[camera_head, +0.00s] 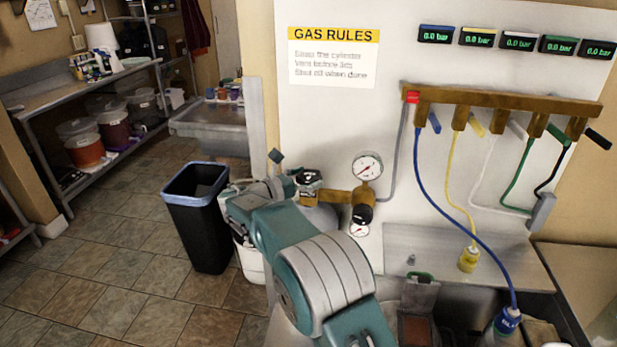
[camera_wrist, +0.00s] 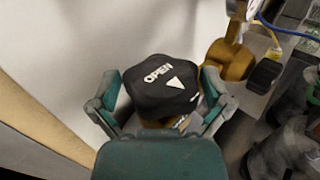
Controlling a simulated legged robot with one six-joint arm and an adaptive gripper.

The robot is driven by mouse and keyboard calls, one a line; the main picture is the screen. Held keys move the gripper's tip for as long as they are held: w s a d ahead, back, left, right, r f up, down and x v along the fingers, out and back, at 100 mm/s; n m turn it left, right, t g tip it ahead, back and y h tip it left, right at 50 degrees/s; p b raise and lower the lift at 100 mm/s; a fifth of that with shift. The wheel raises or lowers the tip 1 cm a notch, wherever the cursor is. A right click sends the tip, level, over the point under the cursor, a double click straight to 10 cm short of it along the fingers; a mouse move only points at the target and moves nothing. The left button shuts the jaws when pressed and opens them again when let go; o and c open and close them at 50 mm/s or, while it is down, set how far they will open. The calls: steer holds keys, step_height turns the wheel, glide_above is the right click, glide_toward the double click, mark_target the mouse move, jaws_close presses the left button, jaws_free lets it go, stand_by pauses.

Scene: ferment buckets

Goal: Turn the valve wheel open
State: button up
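The black valve wheel (camera_wrist: 160,88) fills the middle of the wrist view, with "OPEN" and an arrow in white on its top. My gripper (camera_wrist: 164,96) has one finger on each side of the wheel. The fingers are spread, close to the wheel's rim; I cannot tell whether they touch it. In the head view the wheel (camera_head: 309,177) shows beyond my arm, at the left end of a brass regulator (camera_head: 337,196). My arm hides most of the cylinder below.
A pressure gauge (camera_head: 367,167) and a black knob (camera_head: 362,214) sit right of the wheel. A brass manifold (camera_head: 500,98) with coloured hoses is on the white panel. A black bin (camera_head: 205,225) stands left of my arm. Pressure displays (camera_head: 517,41) read 0.0 bar.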

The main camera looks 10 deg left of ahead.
steer(key=c, duration=0.6)
steer(key=shift+r+n+t+y, duration=0.1)
steer(key=shift+n+t+y, duration=0.3)
steer(key=shift+y, duration=0.1)
steer(key=shift+d+n+t+y, duration=0.1)
steer(key=shift+n+t+y, duration=0.75)
steer(key=shift+y, duration=0.25)
steer(key=n+t+y, duration=0.2)
steer(key=n+y, duration=0.1)
steer(key=y, duration=0.2)
steer(key=shift+n, duration=0.35)
steer(key=n+y, duration=0.3)
steer(key=y, duration=0.2)
steer(key=shift+t, duration=0.35)
steer(key=shift+n+y, duration=1.2)
steer(key=shift+y, duration=0.6)
steer(key=shift+n+y, duration=0.3)
steer(key=shift+y, duration=0.2)
